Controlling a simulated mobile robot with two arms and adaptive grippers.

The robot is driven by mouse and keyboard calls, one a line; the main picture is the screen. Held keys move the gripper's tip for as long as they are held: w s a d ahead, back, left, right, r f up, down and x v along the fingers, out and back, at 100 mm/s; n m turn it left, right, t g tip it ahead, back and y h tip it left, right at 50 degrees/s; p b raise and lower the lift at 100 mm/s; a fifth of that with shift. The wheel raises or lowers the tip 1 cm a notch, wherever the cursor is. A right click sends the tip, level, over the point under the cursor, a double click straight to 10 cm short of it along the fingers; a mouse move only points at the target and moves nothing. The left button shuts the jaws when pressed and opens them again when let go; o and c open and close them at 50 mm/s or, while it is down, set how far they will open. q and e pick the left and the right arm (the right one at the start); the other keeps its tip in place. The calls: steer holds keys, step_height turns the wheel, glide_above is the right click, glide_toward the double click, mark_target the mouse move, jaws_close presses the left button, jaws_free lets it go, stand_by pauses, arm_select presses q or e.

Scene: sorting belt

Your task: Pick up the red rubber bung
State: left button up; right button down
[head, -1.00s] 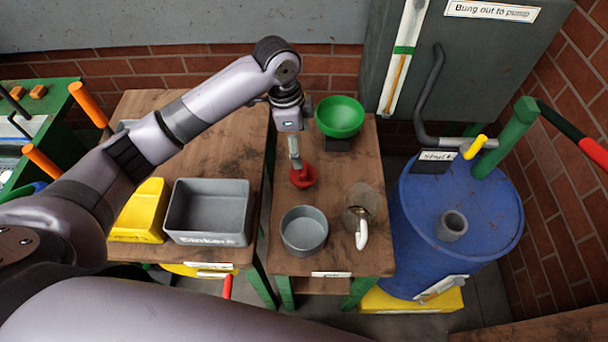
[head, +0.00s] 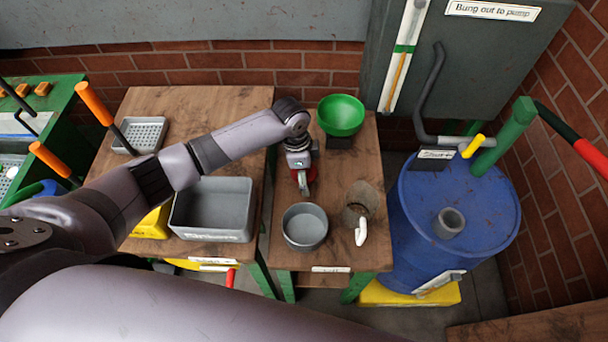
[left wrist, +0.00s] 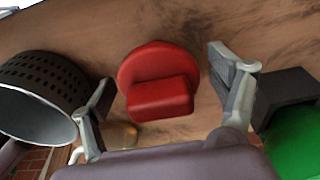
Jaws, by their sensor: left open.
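The red rubber bung (head: 312,176) stands on the narrow wooden table, mostly hidden behind my left gripper (head: 303,186) in the head view. In the left wrist view the bung (left wrist: 158,85) shows whole, with a round flange and a blockier part facing the camera. My left gripper (left wrist: 162,78) is open there, one finger on each side of the bung. A gap shows between the bung and each finger. My right gripper is not in view.
A round grey pot (head: 304,228) stands in front of the bung. A green bowl (head: 341,115) on a dark block stands behind it, and a clear, white-handled item (head: 361,232) lies front right. A grey bin (head: 211,207) is on the left table; a blue drum (head: 414,222) stands right.

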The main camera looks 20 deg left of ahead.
arm_select(q)
steer(key=shift+c, duration=0.6)
steer(key=c, duration=1.1)
steer(key=shift+c, duration=0.2)
steer(key=shift+r, duration=0.1)
step_height(320, 180, up, 20)
steer(key=b, duration=0.1)
steer(key=shift+b, duration=0.4)
steer(key=o, duration=0.7)
steer(key=shift+c, duration=0.2)
steer(key=c, duration=0.4)
